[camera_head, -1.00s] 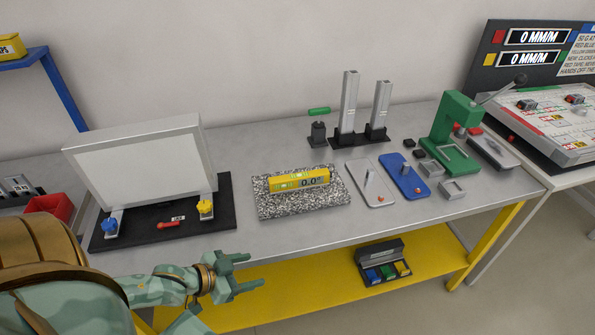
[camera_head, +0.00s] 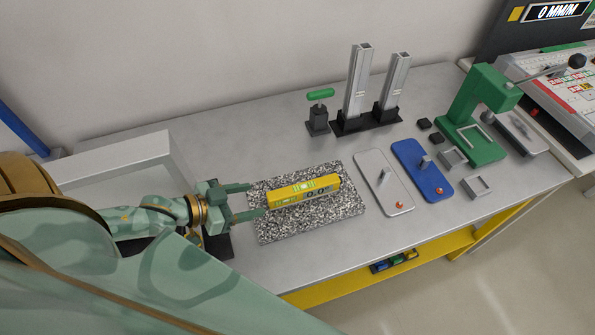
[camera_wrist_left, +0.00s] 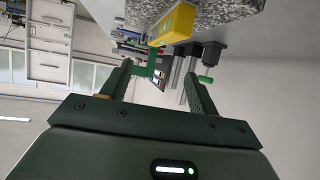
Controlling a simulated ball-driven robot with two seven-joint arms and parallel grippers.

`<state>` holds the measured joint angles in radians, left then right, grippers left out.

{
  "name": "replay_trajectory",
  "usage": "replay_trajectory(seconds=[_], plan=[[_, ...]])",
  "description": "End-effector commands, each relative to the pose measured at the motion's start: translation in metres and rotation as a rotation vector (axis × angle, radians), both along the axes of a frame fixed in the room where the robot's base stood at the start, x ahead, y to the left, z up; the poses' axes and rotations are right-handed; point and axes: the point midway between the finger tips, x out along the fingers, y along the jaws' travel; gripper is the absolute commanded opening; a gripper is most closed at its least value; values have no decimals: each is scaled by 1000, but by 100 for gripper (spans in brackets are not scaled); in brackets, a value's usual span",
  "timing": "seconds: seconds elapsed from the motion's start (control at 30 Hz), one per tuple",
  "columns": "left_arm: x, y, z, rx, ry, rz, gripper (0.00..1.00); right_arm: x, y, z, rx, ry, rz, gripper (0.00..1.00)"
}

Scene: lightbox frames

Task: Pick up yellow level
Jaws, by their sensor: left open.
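The yellow level (camera_head: 304,190) lies on a speckled granite plate (camera_head: 285,224) on the grey bench. Its display faces the front. My left gripper (camera_head: 251,201) is open and empty, at the left edge of the plate. Its fingers point right toward the level's left end and are apart from it. In the left wrist view the level (camera_wrist_left: 175,25) shows at the top, beyond the open fingers of the left gripper (camera_wrist_left: 158,80). My right gripper is not in view.
A silver plate (camera_head: 394,201) and a blue plate (camera_head: 411,162) lie right of the granite. Metal posts (camera_head: 357,84) and a green-handled clamp (camera_head: 318,118) stand behind. A green press (camera_head: 477,110) stands at the right. A light panel (camera_head: 120,160) is at the left, partly hidden by my arm.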

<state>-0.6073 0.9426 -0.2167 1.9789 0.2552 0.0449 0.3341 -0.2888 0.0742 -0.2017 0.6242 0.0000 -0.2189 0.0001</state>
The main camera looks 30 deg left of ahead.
Motion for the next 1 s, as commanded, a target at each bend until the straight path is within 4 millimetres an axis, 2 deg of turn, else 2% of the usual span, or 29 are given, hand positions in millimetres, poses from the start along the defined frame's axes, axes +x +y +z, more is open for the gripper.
replay_trajectory(seconds=[0.17,0.37,0.5,0.73,0.9,1.0], plan=[[18,-10,-11,-3,-4,1,60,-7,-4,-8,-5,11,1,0],[56,-32,-32,-1,-4,2,60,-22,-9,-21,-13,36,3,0],[77,-44,-43,-1,-1,1,60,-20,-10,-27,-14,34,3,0],[93,-53,-51,1,-2,0,60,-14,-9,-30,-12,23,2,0],[118,-63,-60,-1,-1,1,60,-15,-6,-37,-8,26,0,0],[127,-69,-66,-1,0,0,60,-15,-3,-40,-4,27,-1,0]])
